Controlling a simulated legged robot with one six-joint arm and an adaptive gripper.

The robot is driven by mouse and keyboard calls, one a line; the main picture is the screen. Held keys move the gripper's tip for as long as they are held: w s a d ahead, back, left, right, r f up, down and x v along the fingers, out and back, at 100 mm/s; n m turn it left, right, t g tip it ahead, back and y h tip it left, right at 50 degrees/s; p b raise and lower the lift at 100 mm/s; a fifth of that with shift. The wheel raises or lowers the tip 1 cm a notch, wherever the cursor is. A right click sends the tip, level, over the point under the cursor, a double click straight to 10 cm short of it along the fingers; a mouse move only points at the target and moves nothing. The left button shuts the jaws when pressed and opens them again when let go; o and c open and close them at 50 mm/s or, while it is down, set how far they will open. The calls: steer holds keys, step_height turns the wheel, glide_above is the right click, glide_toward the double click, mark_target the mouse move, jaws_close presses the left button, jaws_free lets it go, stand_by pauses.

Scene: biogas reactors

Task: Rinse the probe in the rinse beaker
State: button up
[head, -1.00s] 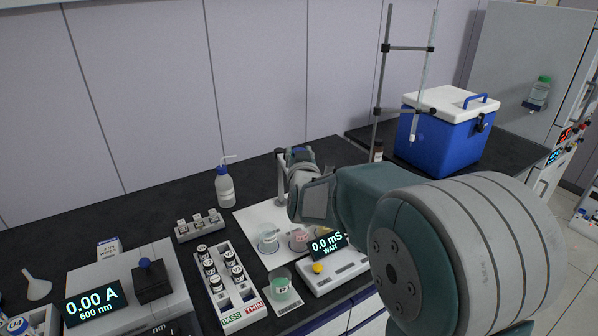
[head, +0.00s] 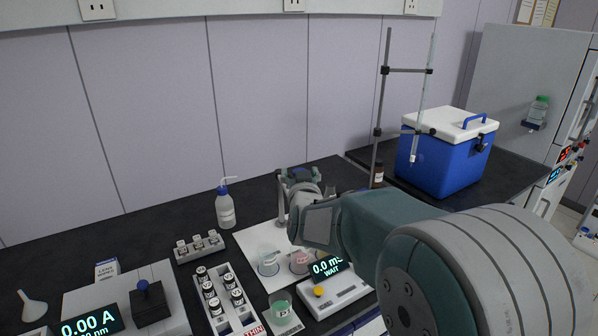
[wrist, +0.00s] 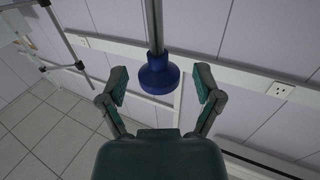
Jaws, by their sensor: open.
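My gripper (wrist: 161,84) is open, its two fingers spread on either side of a blue knob (wrist: 158,76) on a grey rod (wrist: 154,25). The knob looks clear of both fingers. I cannot tell whether this is the probe. In the head view, my gripper (head: 300,176) is above the back of a white mat (head: 252,240), beside a thin grey upright post (head: 281,208). A beaker with clear contents (head: 268,264) and one with pink liquid (head: 299,262) stand on the mat. No label shows which is the rinse beaker.
A meter (head: 335,291) reading 0.0 mS WAIT and a green-liquid beaker (head: 281,312) stand in front. Left are a vial rack (head: 222,300), a small holder (head: 199,248) and a wash bottle (head: 226,208). A clamp stand (head: 382,110) and blue cooler (head: 440,160) stand right.

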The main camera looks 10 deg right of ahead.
steer(key=s+a, duration=0.1)
steer(key=s, duration=1)
steer(key=shift+a, duration=0.3)
